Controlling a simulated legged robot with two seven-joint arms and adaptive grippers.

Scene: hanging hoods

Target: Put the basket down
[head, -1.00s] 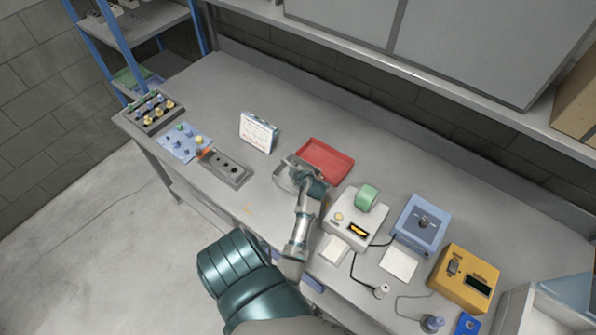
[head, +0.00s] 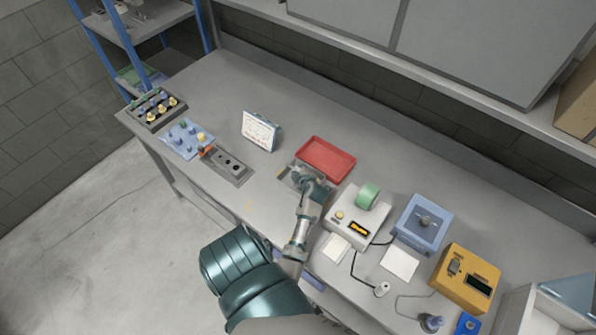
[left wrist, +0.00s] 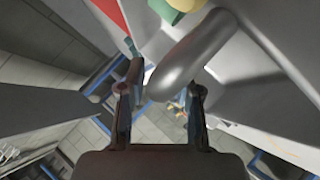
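My left gripper (head: 310,184) is low over the front part of the bench, just in front of the red tray (head: 326,158). A grey metal piece, apparently the basket (head: 287,178), shows beside it and is mostly hidden by the gripper. In the left wrist view a thick grey rounded handle (left wrist: 190,52) reaches toward the gap between the fingers of my left gripper (left wrist: 160,100). The fingers stand apart, with gaps visible beside the handle's end. Whether the basket rests fully on the bench cannot be told. My right gripper is in neither view.
A white tape device with a green roll (head: 367,197) stands close at the right. A blue box (head: 420,224) and a yellow box (head: 466,278) stand farther right. A calendar (head: 260,131) and a grey socket strip (head: 229,167) are at the left.

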